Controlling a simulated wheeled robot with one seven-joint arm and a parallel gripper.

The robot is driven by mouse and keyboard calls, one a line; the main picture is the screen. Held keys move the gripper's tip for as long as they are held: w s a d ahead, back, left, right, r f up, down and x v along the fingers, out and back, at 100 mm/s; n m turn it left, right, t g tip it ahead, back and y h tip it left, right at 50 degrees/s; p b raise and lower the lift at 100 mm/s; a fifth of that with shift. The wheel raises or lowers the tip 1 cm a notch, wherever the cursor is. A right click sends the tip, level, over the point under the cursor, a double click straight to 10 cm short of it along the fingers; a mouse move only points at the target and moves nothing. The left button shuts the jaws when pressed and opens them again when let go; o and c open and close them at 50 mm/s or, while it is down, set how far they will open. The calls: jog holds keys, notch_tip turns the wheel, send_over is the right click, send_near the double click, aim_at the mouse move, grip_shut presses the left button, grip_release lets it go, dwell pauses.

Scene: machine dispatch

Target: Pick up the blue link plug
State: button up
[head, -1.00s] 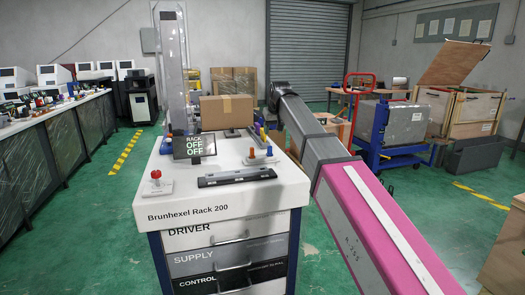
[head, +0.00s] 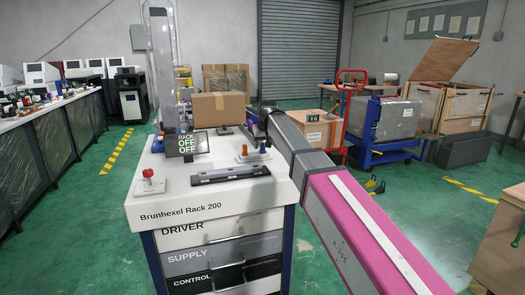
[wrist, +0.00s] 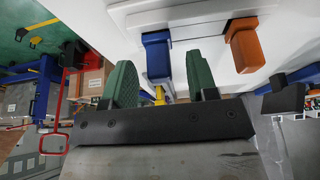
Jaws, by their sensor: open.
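My gripper (wrist: 162,76) is open, with a green-padded finger on either side of the blue plug in the picture. Nothing is between the pads that I can see as held, and contact with the plug cannot be told. In the head view my arm hides most of the gripper.
A black bar connector (head: 231,174), a red button (head: 148,178) and a display reading OFF (head: 187,144) stand on the rack top. A cardboard box (head: 219,107) is behind them.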

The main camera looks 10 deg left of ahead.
jog(key=shift+w+a+f, duration=0.1)
jog(key=shift+w+f, duration=0.05)
jog(key=shift+f, duration=0.3)
grip_shut()
